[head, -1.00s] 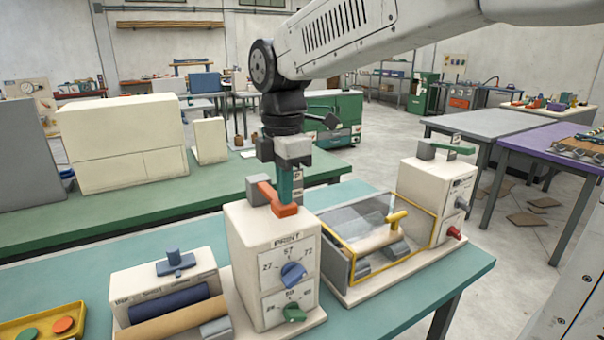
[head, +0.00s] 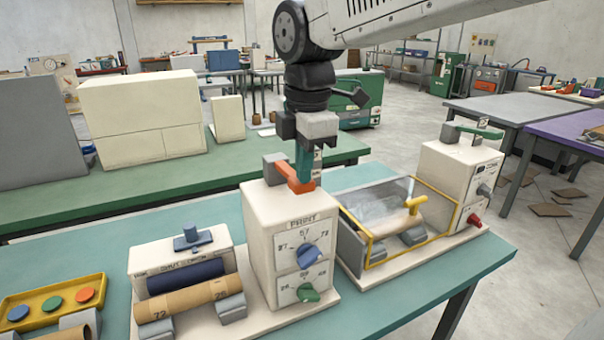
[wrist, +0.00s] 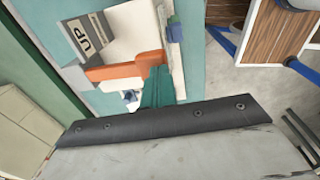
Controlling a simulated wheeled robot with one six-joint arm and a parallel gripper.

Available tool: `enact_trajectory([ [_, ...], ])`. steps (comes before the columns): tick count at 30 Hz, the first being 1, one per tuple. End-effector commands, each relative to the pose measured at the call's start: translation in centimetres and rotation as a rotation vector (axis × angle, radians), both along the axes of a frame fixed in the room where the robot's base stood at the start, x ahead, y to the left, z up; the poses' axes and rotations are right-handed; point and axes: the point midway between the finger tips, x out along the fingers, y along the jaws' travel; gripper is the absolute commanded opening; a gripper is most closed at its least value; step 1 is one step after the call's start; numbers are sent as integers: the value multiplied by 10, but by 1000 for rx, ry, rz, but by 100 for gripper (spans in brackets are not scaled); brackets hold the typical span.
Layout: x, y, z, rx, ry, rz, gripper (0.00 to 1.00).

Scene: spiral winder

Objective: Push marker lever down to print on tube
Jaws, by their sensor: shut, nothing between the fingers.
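The marker unit is a cream box (head: 265,220) with PRINT and number dials on its front. Its orange lever (head: 297,180) is on top, on a grey block. The lever also shows in the wrist view (wrist: 115,72), beside a plate marked UP (wrist: 88,35). My gripper (head: 304,172) is shut and empty, its teal fingers at the free end of the lever. They also show in the wrist view (wrist: 158,85). I cannot tell if they touch the lever. A brown cardboard tube (head: 185,301), with numbers on it, lies across grey supports left of the box.
A clear-covered, yellow-framed enclosure (head: 385,215) stands right of the box, with another cream unit (head: 455,180) and its green lever beyond. A yellow tray (head: 50,308) with coloured discs is at the left. The teal bench (head: 400,297) has bare room at the front right.

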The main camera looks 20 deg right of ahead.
Motion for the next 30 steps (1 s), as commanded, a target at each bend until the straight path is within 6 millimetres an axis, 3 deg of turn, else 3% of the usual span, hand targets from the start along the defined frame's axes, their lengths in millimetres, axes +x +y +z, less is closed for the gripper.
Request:
enact_trajectory([
  [6,-6,0,55,2,-9,1,0],
  [13,-11,-2,95,3,-10,1,0],
  [18,-13,-2,106,2,-8,1,0],
  [30,-14,-2,108,1,-8,1,0],
])
